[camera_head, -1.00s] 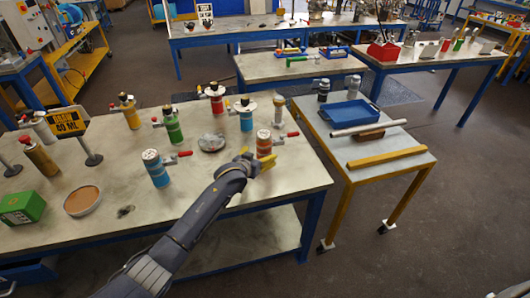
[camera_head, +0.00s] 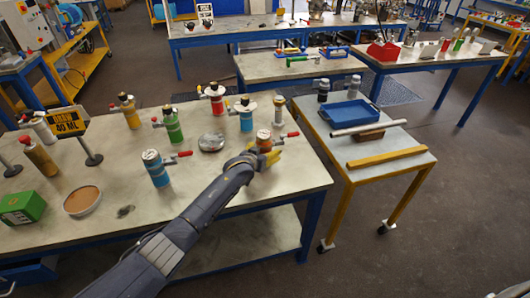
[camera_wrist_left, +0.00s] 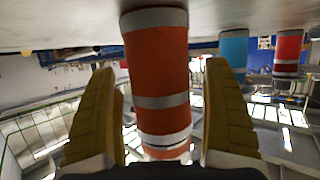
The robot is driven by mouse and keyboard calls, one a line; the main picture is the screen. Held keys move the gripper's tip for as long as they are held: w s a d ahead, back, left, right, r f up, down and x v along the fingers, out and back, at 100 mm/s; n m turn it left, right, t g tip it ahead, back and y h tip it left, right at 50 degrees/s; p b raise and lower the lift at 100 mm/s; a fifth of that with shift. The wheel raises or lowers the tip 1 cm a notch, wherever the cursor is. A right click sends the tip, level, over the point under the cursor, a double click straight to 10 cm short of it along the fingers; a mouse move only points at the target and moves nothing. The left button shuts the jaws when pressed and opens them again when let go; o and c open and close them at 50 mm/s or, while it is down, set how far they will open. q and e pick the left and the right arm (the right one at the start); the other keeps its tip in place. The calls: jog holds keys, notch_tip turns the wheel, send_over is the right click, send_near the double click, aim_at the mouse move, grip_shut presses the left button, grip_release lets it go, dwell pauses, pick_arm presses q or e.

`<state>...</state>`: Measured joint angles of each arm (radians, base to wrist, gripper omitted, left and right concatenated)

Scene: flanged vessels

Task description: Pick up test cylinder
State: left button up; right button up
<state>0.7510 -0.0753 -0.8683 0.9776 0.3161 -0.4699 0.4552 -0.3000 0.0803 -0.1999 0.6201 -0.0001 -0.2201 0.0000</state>
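An orange cylinder (camera_head: 264,141) with pale bands and a red-handled valve stands near the right edge of the near table. My left gripper (camera_head: 268,157) is at its near side, its yellow fingers hiding the lower part of it in the head view. In the left wrist view, which looks upside down, the orange cylinder (camera_wrist_left: 158,75) stands between the two yellow fingers. The fingers are open, with gaps on both sides of it. My right gripper is not in view.
A blue and white cylinder (camera_head: 156,169) stands to the left, and another blue one (camera_head: 246,115) behind. A silver disc (camera_head: 211,143) lies between them. Green, red and yellow cylinders stand further back. A side cart (camera_head: 388,140) with a blue tray (camera_head: 354,113) is at the right.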

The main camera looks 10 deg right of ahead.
pick_arm(q)
jog(key=c, duration=1.5)
jog(key=shift+r, duration=0.1)
jog(key=shift+c, duration=0.5)
jog(key=shift+r, duration=0.1)
notch_tip(320, 180, up, 20)
